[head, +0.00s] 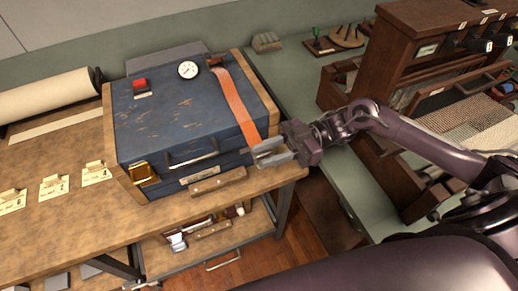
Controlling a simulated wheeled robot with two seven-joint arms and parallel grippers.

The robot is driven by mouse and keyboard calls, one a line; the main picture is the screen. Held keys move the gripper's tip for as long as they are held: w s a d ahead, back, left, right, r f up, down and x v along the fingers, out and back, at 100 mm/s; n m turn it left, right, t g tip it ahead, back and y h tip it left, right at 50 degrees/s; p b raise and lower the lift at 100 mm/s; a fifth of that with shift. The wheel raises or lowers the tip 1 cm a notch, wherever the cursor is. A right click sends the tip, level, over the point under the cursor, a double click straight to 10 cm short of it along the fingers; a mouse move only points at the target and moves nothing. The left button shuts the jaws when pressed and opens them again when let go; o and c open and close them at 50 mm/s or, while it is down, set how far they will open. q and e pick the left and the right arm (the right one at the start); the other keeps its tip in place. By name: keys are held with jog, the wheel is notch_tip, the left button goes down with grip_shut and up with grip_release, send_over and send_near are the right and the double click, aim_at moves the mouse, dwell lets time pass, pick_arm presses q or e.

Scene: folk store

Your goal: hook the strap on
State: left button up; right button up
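An orange strap (236,104) runs from the back of a worn blue case (150,115) across its lid to the front right edge. My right gripper (262,152) is at that front right corner, with its fingers around the strap's lower end and apparently closed on it. The fingers cover the strap's tip. A brass-coloured latch (143,174) sits on the front left corner of the case. Any hook under the strap end is hidden by the gripper.
The case stands on a wooden bench (75,215) with paper tags (54,187) at the left. A gauge (188,70) and red switch (140,86) sit on the lid. An open drawer (215,250) is below. A wooden cabinet (400,45) stands at right.

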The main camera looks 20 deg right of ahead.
jog(key=shift+a, duration=1.15)
grip_shut()
jog(key=shift+f, duration=0.1)
